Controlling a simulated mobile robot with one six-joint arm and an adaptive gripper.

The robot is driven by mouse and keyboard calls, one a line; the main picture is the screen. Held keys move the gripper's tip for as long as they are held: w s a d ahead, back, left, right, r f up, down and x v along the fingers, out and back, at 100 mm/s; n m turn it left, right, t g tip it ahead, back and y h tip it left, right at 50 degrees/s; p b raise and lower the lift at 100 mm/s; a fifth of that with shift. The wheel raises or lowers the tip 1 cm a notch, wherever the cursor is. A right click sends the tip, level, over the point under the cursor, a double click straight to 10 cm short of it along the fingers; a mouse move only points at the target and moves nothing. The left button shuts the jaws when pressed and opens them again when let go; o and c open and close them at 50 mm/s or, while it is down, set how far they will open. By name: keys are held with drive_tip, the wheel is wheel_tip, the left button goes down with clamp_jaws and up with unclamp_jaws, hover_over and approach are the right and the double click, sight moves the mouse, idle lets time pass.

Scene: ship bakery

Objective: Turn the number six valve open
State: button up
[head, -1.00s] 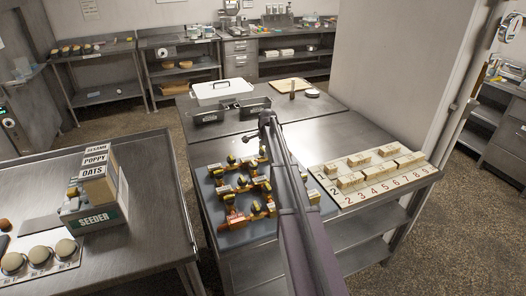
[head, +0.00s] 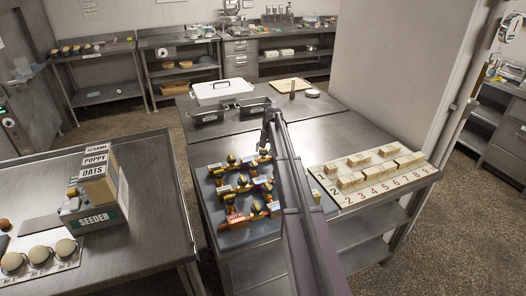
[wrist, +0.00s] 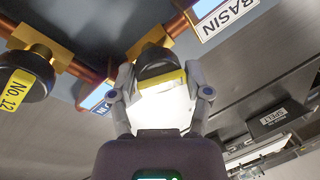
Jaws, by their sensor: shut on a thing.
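The pipe rig (head: 237,209), copper pipes with several black-and-yellow valves, lies on a blue-grey board at the left of the steel table. My gripper (head: 266,146) reaches down at the rig's far right corner. In the wrist view my gripper (wrist: 160,88) is shut on a black valve knob (wrist: 157,62) with a yellow band, one finger on each side. The number on this knob cannot be read. Another valve (wrist: 28,80), marked NO. 12, is at the left. I cannot tell which valve in view is number six.
A BASIN label (wrist: 226,16) is beside the held valve. A numbered board (head: 385,188) with wooden blocks lies to the right. Black tins (head: 207,117) and a white lidded tray (head: 221,91) stand behind. The table between is clear.

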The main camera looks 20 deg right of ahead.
drive_tip(key=n+g, duration=0.1)
drive_tip(key=n, duration=0.4)
drive_tip(key=shift+s+d, duration=0.1)
drive_tip(key=shift+d, duration=0.05)
idle(0.3)
drive_tip(key=o, duration=1.1)
drive_tip(key=shift+d, duration=0.1)
drive_tip(key=shift+c, duration=0.2)
drive_tip(key=shift+m, duration=0.3)
